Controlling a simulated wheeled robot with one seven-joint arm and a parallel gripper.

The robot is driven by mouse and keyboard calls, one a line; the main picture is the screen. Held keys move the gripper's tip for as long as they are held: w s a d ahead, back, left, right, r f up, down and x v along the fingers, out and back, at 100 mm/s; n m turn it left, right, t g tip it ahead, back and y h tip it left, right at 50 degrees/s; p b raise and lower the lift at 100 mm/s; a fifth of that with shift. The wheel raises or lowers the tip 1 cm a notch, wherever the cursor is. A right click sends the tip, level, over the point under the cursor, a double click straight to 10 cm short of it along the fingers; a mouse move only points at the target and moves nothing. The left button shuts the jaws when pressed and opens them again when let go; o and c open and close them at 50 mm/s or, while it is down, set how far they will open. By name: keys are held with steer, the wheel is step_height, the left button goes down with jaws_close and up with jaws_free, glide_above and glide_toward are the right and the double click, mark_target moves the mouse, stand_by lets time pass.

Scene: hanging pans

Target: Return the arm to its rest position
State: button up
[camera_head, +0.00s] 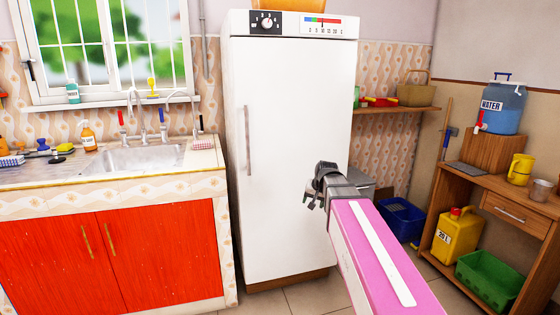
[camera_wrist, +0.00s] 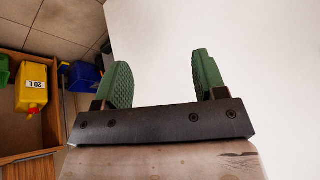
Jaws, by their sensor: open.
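My arm (camera_head: 380,255) is pink with a white stripe and reaches forward from the lower right in the head view. My gripper (camera_head: 318,190) is at its far end, in front of the lower right part of the white fridge (camera_head: 285,150). In the wrist view my gripper (camera_wrist: 163,80) shows two green ridged fingers standing well apart, with nothing between them. The white surface of the fridge (camera_wrist: 250,60) fills the right side behind the fingers. I cannot tell the exact gap between gripper and fridge.
A sink counter (camera_head: 110,190) with red doors stands left. On the right, a wooden table (camera_head: 470,185) bears a water dispenser (camera_head: 500,108); a yellow canister (camera_head: 455,235), green crate (camera_head: 488,280) and blue crate (camera_head: 402,220) are low down. Open floor (camera_head: 315,297) shows before the fridge.

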steer(key=s+d+f+n+g+h, duration=0.1)
steer(key=s+d+f+g, duration=0.1)
steer(key=s+f, duration=0.7)
steer(key=s+d+f+n+g+h, duration=0.1)
steer(key=s+d+f+g, duration=0.1)
steer(key=s+f, duration=0.8)
steer(key=shift+s+d+f+g, duration=0.2)
steer(key=shift+d+f+g, duration=0.1)
steer(key=shift+d+f, duration=0.45)
